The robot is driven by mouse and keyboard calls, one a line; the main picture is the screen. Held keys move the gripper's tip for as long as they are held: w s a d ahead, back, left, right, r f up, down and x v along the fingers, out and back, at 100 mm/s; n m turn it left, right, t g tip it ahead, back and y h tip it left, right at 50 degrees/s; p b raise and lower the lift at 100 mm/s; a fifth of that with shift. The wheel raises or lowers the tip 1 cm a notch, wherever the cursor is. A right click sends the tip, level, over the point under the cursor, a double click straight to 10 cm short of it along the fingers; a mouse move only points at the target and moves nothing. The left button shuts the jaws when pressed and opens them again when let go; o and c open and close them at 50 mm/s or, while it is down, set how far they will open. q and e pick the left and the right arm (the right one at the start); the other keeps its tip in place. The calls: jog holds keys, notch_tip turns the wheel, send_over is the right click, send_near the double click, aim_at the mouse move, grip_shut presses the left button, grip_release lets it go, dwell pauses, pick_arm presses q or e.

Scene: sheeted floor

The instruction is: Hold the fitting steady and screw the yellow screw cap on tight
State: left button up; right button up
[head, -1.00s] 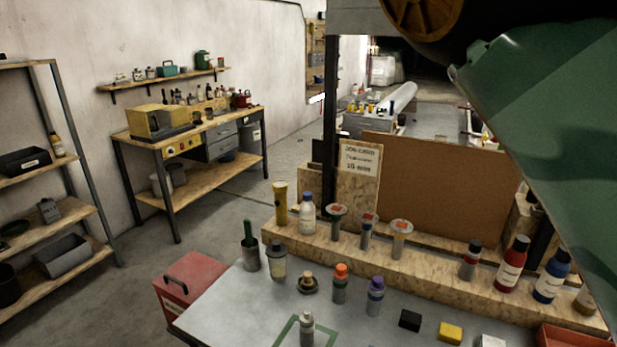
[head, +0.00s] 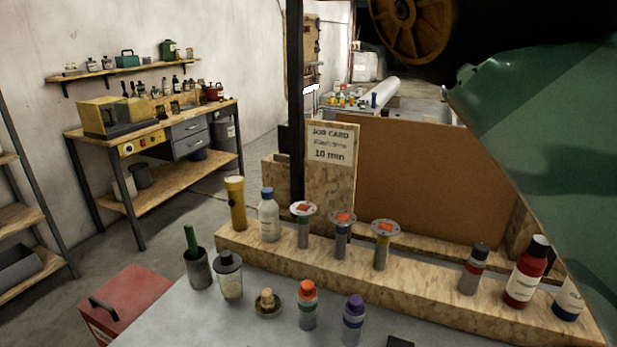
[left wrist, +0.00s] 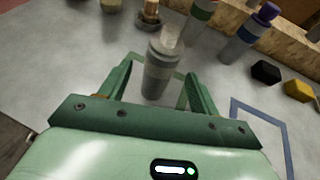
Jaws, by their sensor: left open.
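In the left wrist view a grey cylindrical fitting (left wrist: 158,74) with a pale upper end stands on the grey bench. My left gripper (left wrist: 160,68) is open, with one finger on each side of it; I cannot tell whether either touches. The fitting is out of the head view. I cannot pick out a yellow screw cap with certainty. A yellow block (left wrist: 298,90) lies on the bench at the right of the left wrist view. My right gripper is not in view.
A black block (left wrist: 265,71) lies beside the yellow one. The ledge (head: 430,280) runs behind.

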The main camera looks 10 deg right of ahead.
pick_arm(q)
jog(key=b+x, duration=0.1)
jog(key=x, duration=0.4)
jog(key=shift+f, duration=0.15)
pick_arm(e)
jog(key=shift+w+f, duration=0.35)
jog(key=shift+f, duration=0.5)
pick_arm(q)
jog(key=shift+w+d+f+b, duration=0.1)
jog(key=shift+w+d+b, duration=0.15)
jog(key=shift+w, duration=0.25)
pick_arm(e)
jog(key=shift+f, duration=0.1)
